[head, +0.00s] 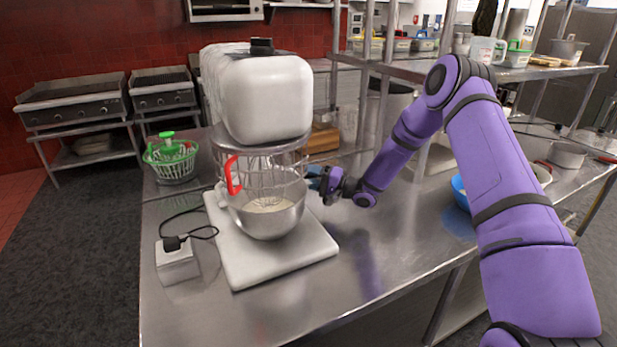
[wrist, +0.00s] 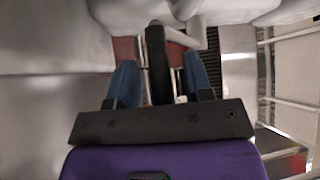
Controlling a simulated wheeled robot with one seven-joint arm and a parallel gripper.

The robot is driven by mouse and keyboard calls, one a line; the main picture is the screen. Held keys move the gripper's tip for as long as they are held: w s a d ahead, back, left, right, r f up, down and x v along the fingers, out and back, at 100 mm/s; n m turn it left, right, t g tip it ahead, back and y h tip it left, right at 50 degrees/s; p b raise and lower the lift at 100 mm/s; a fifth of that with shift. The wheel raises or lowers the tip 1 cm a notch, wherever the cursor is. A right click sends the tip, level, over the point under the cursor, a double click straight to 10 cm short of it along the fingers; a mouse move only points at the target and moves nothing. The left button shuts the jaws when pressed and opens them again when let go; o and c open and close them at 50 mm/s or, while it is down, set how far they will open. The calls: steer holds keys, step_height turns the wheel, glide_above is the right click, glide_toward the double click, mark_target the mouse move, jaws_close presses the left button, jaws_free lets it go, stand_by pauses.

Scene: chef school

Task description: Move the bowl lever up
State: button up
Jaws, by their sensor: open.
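A large white stand mixer (head: 265,100) stands on the steel counter, with a wire guard, a red handle (head: 232,175) and a metal bowl (head: 270,215) holding pale contents around a whisk. My gripper (head: 314,180) is at the right side of the mixer, beside the bowl, partly hidden there. In the wrist view my gripper (wrist: 160,80) has its two blue fingers apart. A dark bar, apparently the bowl lever (wrist: 157,50), lies between them. I cannot tell whether either finger touches it. In the head view the lever is not clearly visible.
A green salad spinner (head: 172,160) stands behind left of the mixer. A white box (head: 177,262) with a black plug and cord sits at the front left. A blue bowl (head: 460,190) is partly behind my arm. The counter (head: 380,255) right of the mixer base is clear.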

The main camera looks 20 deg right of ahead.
steer(key=shift+w+a, duration=0.2)
steer(key=shift+a, duration=0.1)
steer(key=shift+c, duration=0.2)
jaws_close()
steer(key=shift+r, duration=0.1)
